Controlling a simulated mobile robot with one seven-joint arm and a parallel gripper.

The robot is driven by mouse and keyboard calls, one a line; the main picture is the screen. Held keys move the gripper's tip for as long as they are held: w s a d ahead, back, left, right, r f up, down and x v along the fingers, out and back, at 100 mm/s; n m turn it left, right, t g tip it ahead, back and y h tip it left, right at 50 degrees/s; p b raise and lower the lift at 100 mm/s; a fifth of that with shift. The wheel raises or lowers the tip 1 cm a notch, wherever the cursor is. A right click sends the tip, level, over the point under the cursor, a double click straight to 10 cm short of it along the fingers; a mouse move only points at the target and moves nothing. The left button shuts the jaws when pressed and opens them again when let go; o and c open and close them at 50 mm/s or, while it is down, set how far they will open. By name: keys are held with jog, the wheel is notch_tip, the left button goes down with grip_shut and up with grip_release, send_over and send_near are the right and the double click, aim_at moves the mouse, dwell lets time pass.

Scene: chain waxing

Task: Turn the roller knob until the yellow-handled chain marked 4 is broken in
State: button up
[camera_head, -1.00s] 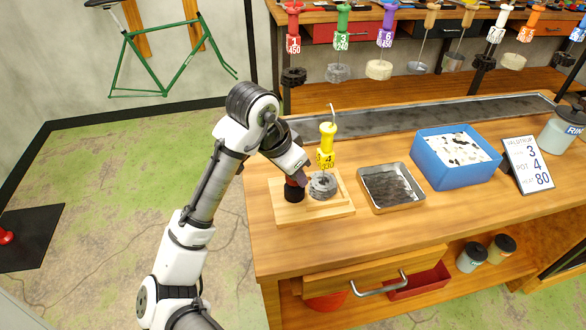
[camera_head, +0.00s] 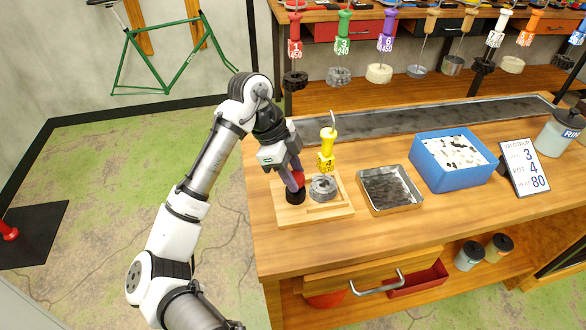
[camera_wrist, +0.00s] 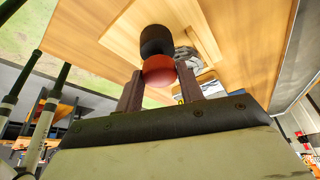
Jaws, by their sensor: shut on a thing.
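The yellow-handled chain (camera_head: 327,146) marked 4 stands upright on the wooden roller board (camera_head: 330,209), its grey coiled chain (camera_head: 322,187) resting at the bottom. Beside it, to the left, is the roller knob (camera_head: 298,179), with a red top and a black base. My gripper (camera_head: 296,177) comes down from the upper left and is shut on the knob's red top. In the wrist view the red knob top (camera_wrist: 159,70) sits between the two fingers, with the black base (camera_wrist: 156,40) beyond it. Part of the chain shows behind the knob there.
A metal tray (camera_head: 390,208) with dark contents lies right of the board, then a blue bin (camera_head: 455,183) of pale and dark pieces. A sign (camera_head: 525,165) and a grey jar (camera_head: 560,132) stand further right. Other coloured-handled chains hang behind.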

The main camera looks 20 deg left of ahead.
jog(key=m+g+p, duration=0.1)
jog(key=m, duration=0.1)
jog(key=m+g, duration=0.1)
jog(key=m, duration=0.2)
jog(key=shift+w+r+m+p, duration=0.1)
jog(key=shift+w+m+p, duration=0.05)
jog(key=shift+m+p, duration=0.2)
jog(key=m+g, duration=0.1)
jog(key=m, duration=0.1)
jog(key=m+y, duration=0.1)
jog(key=m, duration=0.1)
jog(key=shift+w+d+m+g, duration=0.1)
jog(key=shift+m+g, duration=0.25)
jog(key=shift+g, duration=0.05)
jog(key=shift+y, duration=0.3)
jog(key=o, duration=1)
jog(key=v, duration=1.3)
jog(key=shift+w+r+b, duration=0.15)
jog(key=shift+r+b, duration=0.1)
jog(key=shift+b, duration=0.15)
